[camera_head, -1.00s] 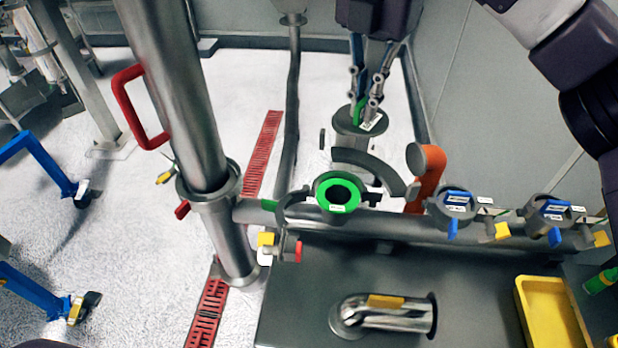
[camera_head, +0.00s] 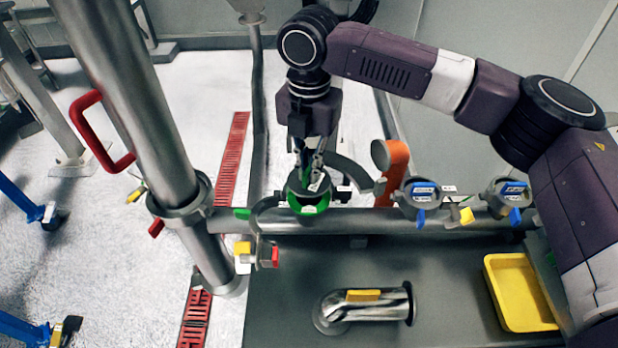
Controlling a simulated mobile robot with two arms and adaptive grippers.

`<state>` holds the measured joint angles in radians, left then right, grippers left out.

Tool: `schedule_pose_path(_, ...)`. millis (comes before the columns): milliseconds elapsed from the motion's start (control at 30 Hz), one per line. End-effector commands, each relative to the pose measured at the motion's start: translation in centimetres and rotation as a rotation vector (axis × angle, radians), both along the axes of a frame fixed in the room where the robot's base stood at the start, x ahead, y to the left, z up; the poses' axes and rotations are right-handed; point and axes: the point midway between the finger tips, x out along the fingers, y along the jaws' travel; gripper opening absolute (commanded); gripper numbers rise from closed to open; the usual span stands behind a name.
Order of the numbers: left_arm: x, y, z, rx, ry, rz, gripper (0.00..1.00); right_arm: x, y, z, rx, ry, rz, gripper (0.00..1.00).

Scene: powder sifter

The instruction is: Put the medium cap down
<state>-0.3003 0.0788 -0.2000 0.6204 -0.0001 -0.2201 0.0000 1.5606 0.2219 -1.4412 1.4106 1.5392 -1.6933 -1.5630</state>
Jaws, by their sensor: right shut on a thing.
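My right gripper (camera_head: 310,165) comes down from the top centre and is shut on the medium cap (camera_head: 299,184). The cap is a grey disc with a green handle and a white label. It is level or nearly so, directly over the green ring (camera_head: 308,208) of the open clamp on the horizontal pipe, hiding the ring's far part and its hole. I cannot tell whether the cap touches the ring or hangs just above it. My left gripper is not in view.
Two grey caps with blue handles (camera_head: 424,198) (camera_head: 513,195) sit on the pipe to the right. An orange pipe (camera_head: 392,170) rises behind. A yellow tray (camera_head: 488,290) and a bent steel pipe (camera_head: 360,306) are on the grey bench. A thick steel column (camera_head: 135,95) stands left.

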Motion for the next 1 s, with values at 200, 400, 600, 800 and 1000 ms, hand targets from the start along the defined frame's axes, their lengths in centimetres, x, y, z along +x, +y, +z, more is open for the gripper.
schedule_pose_path(200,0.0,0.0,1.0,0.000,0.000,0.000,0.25,-0.1,0.0,-3.1,-0.001,0.003,0.000,0.00)
schedule_pose_path(400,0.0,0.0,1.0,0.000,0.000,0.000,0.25,0.0,0.0,-4.0,0.001,0.000,0.001,0.00)
schedule_pose_path(600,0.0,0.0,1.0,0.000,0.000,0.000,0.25,0.0,0.0,-4.1,0.000,0.001,0.001,0.00)
schedule_pose_path(800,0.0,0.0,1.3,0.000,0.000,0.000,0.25,0.0,0.0,-4.6,0.001,0.002,0.000,0.00)
schedule_pose_path(1000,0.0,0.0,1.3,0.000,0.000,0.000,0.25,0.0,0.0,-4.8,0.000,0.000,0.001,0.24)
